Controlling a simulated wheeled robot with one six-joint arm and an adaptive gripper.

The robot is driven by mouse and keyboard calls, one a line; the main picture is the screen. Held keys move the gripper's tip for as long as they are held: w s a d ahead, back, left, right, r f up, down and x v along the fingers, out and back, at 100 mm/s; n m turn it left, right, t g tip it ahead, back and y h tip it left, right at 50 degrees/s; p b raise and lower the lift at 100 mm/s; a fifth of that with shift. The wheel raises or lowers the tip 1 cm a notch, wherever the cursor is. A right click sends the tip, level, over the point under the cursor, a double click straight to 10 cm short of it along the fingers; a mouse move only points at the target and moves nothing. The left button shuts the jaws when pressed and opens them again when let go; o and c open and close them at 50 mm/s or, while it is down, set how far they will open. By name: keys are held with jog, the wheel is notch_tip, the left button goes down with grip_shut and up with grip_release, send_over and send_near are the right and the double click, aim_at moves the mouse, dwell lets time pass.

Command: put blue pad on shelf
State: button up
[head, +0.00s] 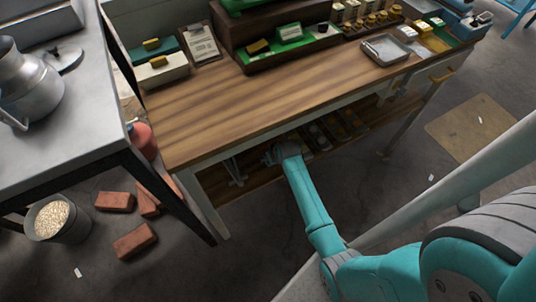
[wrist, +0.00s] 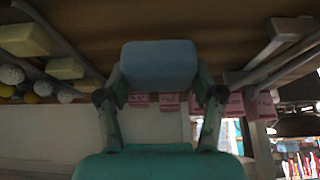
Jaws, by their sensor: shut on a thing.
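The blue pad (wrist: 158,65) is a rounded block at the upper middle of the wrist view. My gripper (wrist: 159,88) is shut on it, with one finger at each side. The pad is close to a brown wooden shelf surface (wrist: 95,22) across the top of the wrist view; I cannot tell if they touch. In the head view my gripper (head: 281,154) reaches under the wooden table's front edge to the lower shelf (head: 253,187). The pad is hidden there.
Several pink boxes (wrist: 140,99) stand behind the pad. Pale blocks (wrist: 26,40) and several balls (wrist: 12,74) are at the left, metal bars (wrist: 280,40) at the right. In the head view, a table leg (head: 207,205) stands left of my arm.

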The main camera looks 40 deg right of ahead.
jog(key=w, duration=0.3)
jog(key=shift+d, duration=0.4)
jog(key=shift+f, duration=1.75)
jog(key=o, duration=1.3)
jog(key=shift+f, duration=0.1)
jog(key=v, duration=1.2)
jog(key=shift+a, duration=0.1)
